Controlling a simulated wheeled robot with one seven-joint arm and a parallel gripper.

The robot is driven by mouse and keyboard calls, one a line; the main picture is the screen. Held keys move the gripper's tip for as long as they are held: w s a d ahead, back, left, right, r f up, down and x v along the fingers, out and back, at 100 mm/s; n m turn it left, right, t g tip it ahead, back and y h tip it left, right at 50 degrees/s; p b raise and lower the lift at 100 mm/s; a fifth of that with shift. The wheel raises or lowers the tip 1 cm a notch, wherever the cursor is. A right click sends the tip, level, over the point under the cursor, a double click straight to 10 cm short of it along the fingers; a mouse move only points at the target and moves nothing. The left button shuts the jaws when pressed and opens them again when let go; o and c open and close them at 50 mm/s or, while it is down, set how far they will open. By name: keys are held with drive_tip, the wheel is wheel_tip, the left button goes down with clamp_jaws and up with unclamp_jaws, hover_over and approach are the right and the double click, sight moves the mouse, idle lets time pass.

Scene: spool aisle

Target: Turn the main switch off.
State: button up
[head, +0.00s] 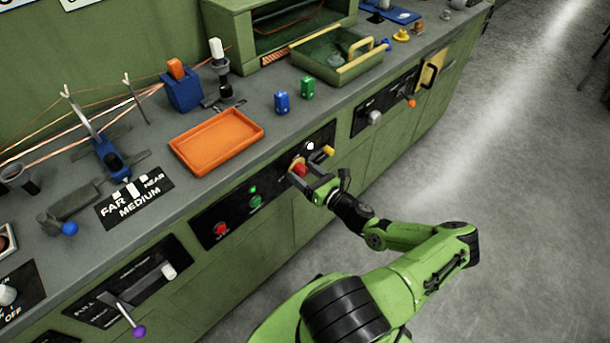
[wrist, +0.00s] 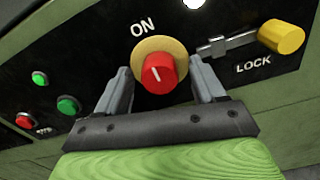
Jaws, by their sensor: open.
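The main switch (wrist: 158,74) is a red round knob on a yellow disc, with a white line on its face. The word ON stands above it in the wrist view, and the line points up, tilted slightly left toward that word. In the head view the red knob (head: 299,169) shows on the black panel at the counter's front. My gripper (wrist: 160,84) is open, with one finger on each side of the knob. I cannot tell whether the fingers touch it. My gripper (head: 306,177) also shows in the head view, in front of the panel.
Right of the switch is a yellow knob (wrist: 282,33) on a metal bolt marked LOCK. Left of it are green lights (wrist: 68,105) and a red button (wrist: 25,120). An orange tray (head: 215,141) and blue and green blocks (head: 282,102) stand on the counter above. The floor (head: 480,190) is clear.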

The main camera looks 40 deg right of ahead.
drive_tip(key=c, duration=1.1)
drive_tip(key=shift+o, duration=0.2)
drive_tip(key=shift+n, duration=0.5)
drive_tip(key=n+p, duration=0.1)
drive_tip(key=n, duration=0.2)
drive_tip(key=shift+n, duration=0.4)
drive_tip(key=n, duration=0.4)
drive_tip(key=shift+n, duration=0.3)
drive_tip(key=n, duration=0.4)
drive_tip(key=shift+n, duration=2.2)
